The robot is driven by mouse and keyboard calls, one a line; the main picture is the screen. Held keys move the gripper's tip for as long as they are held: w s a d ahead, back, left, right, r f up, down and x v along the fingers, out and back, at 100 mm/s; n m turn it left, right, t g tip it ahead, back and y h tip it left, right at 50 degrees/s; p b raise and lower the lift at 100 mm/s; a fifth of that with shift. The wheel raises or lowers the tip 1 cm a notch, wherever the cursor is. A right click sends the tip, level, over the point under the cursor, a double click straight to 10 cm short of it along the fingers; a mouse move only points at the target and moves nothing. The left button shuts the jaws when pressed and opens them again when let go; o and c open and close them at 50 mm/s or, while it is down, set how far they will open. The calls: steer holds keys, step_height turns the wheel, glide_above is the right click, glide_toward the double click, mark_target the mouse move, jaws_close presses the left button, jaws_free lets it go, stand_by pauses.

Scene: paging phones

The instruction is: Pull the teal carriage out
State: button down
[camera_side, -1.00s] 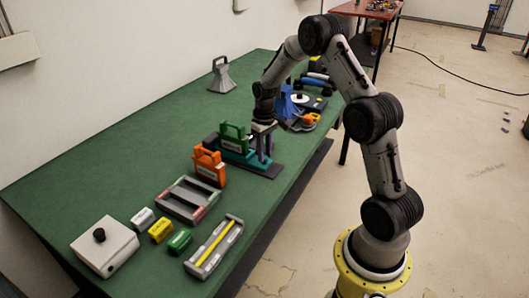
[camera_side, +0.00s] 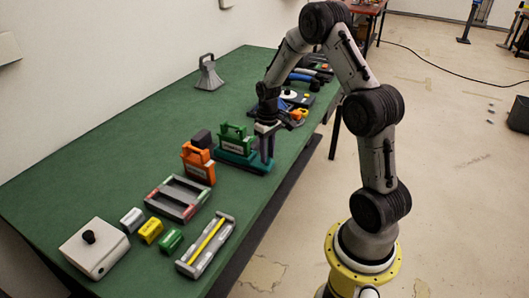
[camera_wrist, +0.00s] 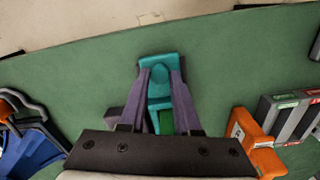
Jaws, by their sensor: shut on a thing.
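The teal carriage (camera_side: 236,158) sits near the front edge of the green table in the side view, with a green handled block (camera_side: 234,139) standing on it. A dark block (camera_side: 203,138) shows behind its far left end. My gripper (camera_side: 264,158) is at the carriage's right, front end, pointing down. In the wrist view, the two purple-grey fingers of my gripper (camera_wrist: 160,78) are shut on the teal end piece of the carriage (camera_wrist: 158,61), one on each side. The carriage's lower parts and most of its base are hidden behind the gripper.
An orange handled block (camera_side: 198,164) stands just left of the carriage. A grey tray (camera_side: 179,198), small coloured blocks and a white box (camera_side: 94,247) lie further left. Blue and dark items (camera_side: 285,101) stand behind the gripper. The front table edge is close.

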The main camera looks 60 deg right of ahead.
steer(key=shift+s+r, duration=0.1)
steer(key=shift+s, duration=0.1)
steer(key=c, duration=0.6)
jaws_free()
step_height(320, 180, up, 14)
steer(key=shift+f, duration=0.1)
